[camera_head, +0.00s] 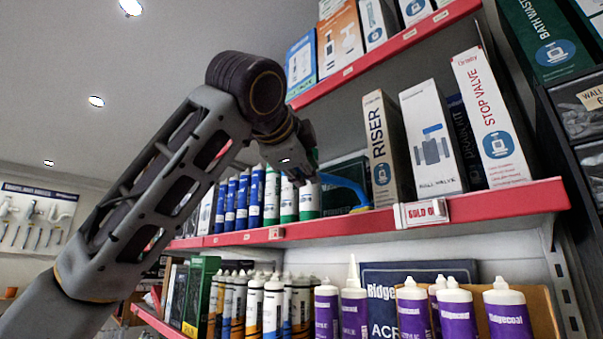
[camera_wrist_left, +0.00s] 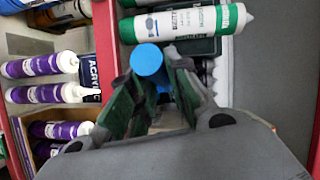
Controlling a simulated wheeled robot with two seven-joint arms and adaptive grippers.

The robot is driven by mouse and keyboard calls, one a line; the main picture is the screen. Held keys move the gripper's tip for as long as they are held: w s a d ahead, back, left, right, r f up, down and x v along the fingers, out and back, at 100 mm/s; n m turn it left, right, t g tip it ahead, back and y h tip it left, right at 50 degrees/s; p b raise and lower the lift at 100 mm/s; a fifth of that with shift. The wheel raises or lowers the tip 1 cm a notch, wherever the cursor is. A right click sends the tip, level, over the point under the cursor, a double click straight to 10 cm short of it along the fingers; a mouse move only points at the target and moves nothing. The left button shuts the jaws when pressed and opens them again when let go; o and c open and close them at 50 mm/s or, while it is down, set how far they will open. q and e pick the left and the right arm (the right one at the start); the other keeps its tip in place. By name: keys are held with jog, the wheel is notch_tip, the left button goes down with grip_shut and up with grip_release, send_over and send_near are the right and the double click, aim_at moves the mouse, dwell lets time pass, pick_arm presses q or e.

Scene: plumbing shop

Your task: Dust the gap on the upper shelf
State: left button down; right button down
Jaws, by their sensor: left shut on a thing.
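My left gripper (camera_head: 308,172) reaches in from the left to the red-edged shelf (camera_head: 345,224). It is shut on a blue tool, seemingly the duster (camera_head: 347,187), whose curved blue part extends right into the gap. In the left wrist view, the round blue end of the duster (camera_wrist_left: 148,60) shows between the dark green fingers (camera_wrist_left: 152,80); the rest is hidden. The gap lies between white-and-green tubes (camera_head: 309,202) on the left and the tan RISER box (camera_head: 381,150) on the right. A dark green box (camera_head: 338,199) shows behind the gripper. My right gripper is not in view.
White STOP VALVE (camera_head: 490,120) and BALL VALVE (camera_head: 432,140) boxes stand right of the RISER box. A SOLD OUT tag (camera_head: 421,213) hangs on the shelf edge. Purple-labelled tubes (camera_head: 355,305) stand below. Another boxed shelf (camera_head: 390,48) is overhead.

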pick_arm(q)
jog(key=s+a+r+b, duration=0.2)
jog(key=s+a+b, duration=0.2)
jog(key=s+a, duration=0.9)
jog(key=shift+s+a+r, duration=0.25)
jog(key=shift+s+a, duration=0.1)
jog(key=shift+a, duration=0.05)
dwell(3.0)
jog(key=shift+d, duration=0.15)
dwell(1.1)
